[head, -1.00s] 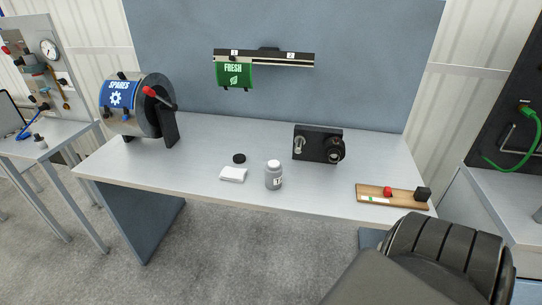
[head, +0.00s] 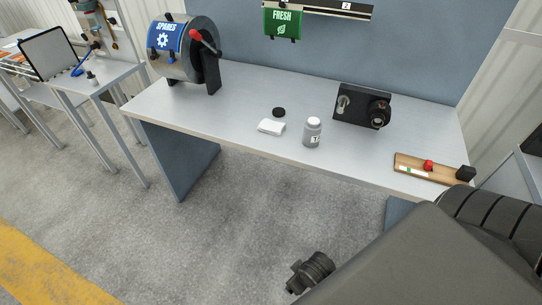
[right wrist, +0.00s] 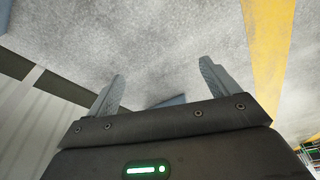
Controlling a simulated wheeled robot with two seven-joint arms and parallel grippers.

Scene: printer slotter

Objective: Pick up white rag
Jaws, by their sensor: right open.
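The white rag (head: 271,127) lies folded flat on the grey workbench (head: 235,110), near its front edge. A black round cap (head: 279,112) lies just behind it and a grey bottle with a white lid (head: 312,132) stands to its right. My right arm comes in from the lower right in the head view, well in front of the bench and away from the rag. In the right wrist view my right gripper (right wrist: 162,88) is open and empty, with floor beyond its fingers. My left gripper is not in view.
A drum with a blue SPARES sign (head: 185,50) stands at the bench's left end. A black device (head: 362,106) stands at right, near a wooden tray (head: 425,169) with red and black pieces. A green FRESH pouch (head: 283,22) hangs behind.

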